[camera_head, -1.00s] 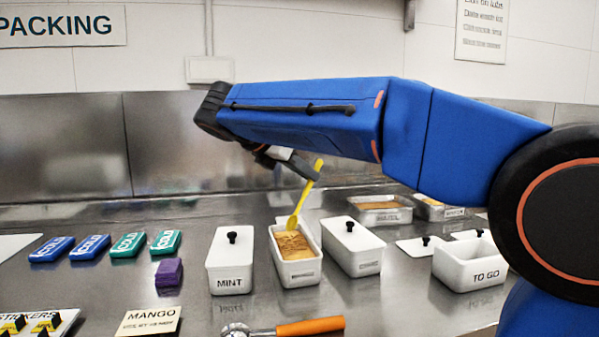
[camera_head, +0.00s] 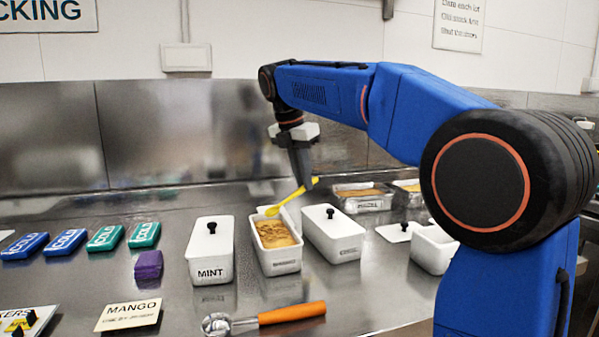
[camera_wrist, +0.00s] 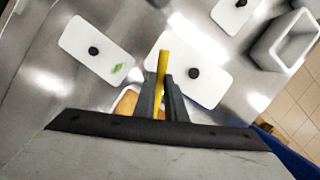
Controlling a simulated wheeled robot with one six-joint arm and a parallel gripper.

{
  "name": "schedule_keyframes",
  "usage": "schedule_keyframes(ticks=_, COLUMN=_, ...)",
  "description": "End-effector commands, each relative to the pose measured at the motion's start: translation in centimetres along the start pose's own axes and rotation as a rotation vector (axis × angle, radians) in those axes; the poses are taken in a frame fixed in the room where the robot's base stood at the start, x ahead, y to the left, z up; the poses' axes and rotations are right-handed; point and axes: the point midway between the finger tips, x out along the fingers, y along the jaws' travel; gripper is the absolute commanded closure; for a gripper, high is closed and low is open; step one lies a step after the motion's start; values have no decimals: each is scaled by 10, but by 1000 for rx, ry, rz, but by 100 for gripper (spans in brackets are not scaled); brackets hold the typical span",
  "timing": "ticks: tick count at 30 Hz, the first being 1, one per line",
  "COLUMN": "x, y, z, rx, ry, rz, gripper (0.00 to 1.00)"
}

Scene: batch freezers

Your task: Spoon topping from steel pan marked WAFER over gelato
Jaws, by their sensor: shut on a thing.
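My gripper (camera_head: 308,180) is shut on the handle of a yellow spoon (camera_head: 290,198), above and behind the open white tub (camera_head: 281,268). The spoon slants down to the left, its bowl near the tub's back end; whether it touches the rim I cannot tell. Tan gelato (camera_head: 275,233) with an uneven surface fills the tub. Two steel pans stand farther back right: one (camera_head: 365,204) with tan contents, another (camera_head: 408,186) partly behind my arm. I cannot surely read WAFER on either. In the wrist view the spoon handle (camera_wrist: 163,62) is between the fingers, which partly hide the gelato (camera_wrist: 126,102).
Lidded white tubs flank the open one: MINT (camera_head: 211,265) at left, another (camera_head: 334,243) at right. An empty white tub (camera_head: 433,262) and a loose lid (camera_head: 398,232) lie farther right. An orange-handled scoop (camera_head: 291,312) and MANGO card (camera_head: 129,315) are in front.

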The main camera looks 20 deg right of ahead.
Motion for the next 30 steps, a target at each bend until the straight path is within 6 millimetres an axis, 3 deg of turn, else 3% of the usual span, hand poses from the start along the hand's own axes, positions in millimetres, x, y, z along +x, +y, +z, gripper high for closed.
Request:
schedule_keyframes(ticks=7, x=20, y=0, z=8, rx=0, ry=157, rz=0, gripper=100)
schedule_keyframes(ticks=18, x=-3, y=0, z=12, rx=-5, ry=155, rz=1, gripper=100)
schedule_keyframes(ticks=30, x=-6, y=0, z=12, rx=-4, ry=154, rz=1, gripper=100)
